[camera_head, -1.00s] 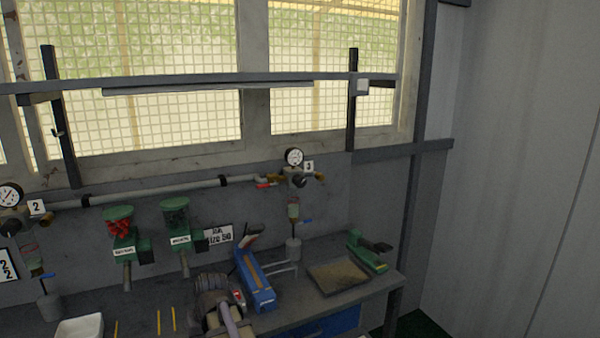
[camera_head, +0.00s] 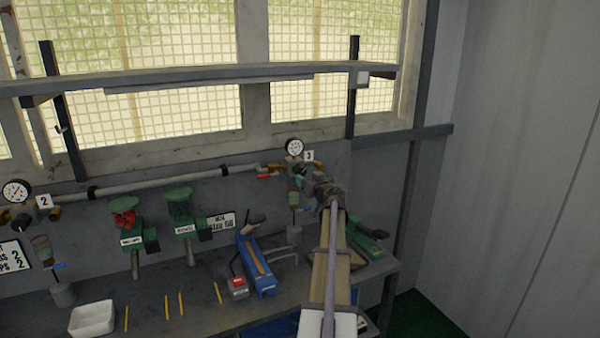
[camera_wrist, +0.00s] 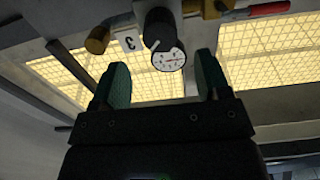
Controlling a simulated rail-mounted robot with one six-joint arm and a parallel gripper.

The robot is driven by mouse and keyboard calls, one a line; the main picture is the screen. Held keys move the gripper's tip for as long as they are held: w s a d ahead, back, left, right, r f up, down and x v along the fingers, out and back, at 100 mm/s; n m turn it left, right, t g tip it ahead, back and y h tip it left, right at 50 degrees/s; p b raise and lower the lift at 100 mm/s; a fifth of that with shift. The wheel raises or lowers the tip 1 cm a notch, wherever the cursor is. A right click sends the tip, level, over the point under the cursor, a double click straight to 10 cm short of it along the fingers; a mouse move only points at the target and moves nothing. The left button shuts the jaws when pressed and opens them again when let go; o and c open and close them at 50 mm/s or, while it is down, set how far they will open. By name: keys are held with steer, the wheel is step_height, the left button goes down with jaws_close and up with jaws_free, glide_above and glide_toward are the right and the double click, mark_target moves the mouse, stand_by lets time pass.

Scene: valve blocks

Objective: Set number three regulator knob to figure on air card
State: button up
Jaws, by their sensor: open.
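The number three regulator has a round white gauge (camera_head: 294,147) and a label "3" (camera_head: 309,156) on the wall pipe. My gripper (camera_head: 322,186) is in front of this regulator and hides its knob in the head view. In the wrist view the dark knob (camera_wrist: 157,28) shows beyond my open, empty gripper (camera_wrist: 161,66), whose greenish fingers stand apart. The gauge (camera_wrist: 168,58) appears between the fingertips, and the label "3" (camera_wrist: 129,43) is left of it. A white card (camera_head: 222,222) on the wall has print too blurred to read surely.
Number two regulator's gauge (camera_head: 17,191) and another card (camera_head: 10,257) are at the left. Green units (camera_head: 124,222), a blue box (camera_head: 257,267), a white tray (camera_head: 92,318) and yellow sticks are along the bench. A shelf (camera_head: 200,77) crosses above.

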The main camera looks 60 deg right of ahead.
mark_target(302, 173)
steer(key=x, duration=0.7)
steer(key=shift+w+d, duration=0.2)
steer(key=shift+w, duration=0.15)
steer(key=c, duration=0.9)
steer(key=shift+c, duration=0.2)
steer(key=shift+m, duration=0.4)
steer(key=m, duration=1.2)
steer(key=shift+f, duration=0.1)
steer(key=m, duration=0.6)
steer(key=shift+m, duration=0.4)
steer(key=m, duration=0.6)
steer(key=shift+m, duration=0.4)
steer(key=shift+f, duration=0.1)
